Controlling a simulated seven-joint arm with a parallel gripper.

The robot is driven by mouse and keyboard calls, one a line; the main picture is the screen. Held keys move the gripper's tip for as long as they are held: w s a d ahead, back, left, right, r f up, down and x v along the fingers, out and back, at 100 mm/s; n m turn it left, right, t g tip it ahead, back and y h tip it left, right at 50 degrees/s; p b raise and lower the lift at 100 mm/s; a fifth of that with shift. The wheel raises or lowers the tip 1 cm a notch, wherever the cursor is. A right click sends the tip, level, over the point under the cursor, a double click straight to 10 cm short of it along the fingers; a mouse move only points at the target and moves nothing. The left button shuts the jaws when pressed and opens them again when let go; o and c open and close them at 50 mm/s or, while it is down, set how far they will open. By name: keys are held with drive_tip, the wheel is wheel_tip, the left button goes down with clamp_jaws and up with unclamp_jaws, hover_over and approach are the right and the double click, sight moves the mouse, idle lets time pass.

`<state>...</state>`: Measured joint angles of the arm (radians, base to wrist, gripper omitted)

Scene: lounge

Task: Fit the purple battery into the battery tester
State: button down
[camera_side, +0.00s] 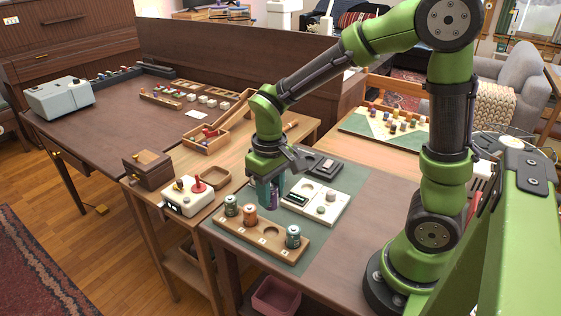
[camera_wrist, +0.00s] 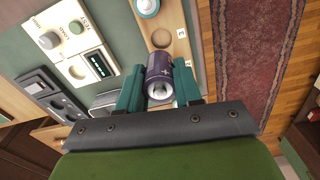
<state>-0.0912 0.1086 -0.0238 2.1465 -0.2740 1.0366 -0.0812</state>
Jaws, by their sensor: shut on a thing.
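My gripper (camera_side: 268,192) is shut on the purple battery (camera_wrist: 159,70), which sits between the two teal fingers in the wrist view, one end facing the camera. In the side view the fingers mostly hide it. My gripper is above the mat, between the wooden battery rack and the battery tester. I cannot tell whether the battery touches anything below.
A dark device (camera_side: 323,166) lies behind the tester. A cream box with a red joystick (camera_side: 197,186) stands left.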

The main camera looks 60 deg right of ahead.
drive_tip(key=d+f+m, duration=0.1)
drive_tip(key=d+m, duration=0.5)
drive_tip(key=d, duration=1.3)
drive_tip(key=shift+w+d+f, duration=0.1)
drive_tip(key=shift+w+f, duration=0.15)
drive_tip(key=shift+f, duration=1.3)
drive_tip(key=shift+w+f, duration=0.2)
drive_tip(key=shift+f, duration=1.35)
drive_tip(key=shift+f, duration=0.95)
drive_tip(key=c, duration=0.7)
unclamp_jaws()
wheel_tip(320, 180, up, 8)
drive_tip(key=shift+f, duration=0.2)
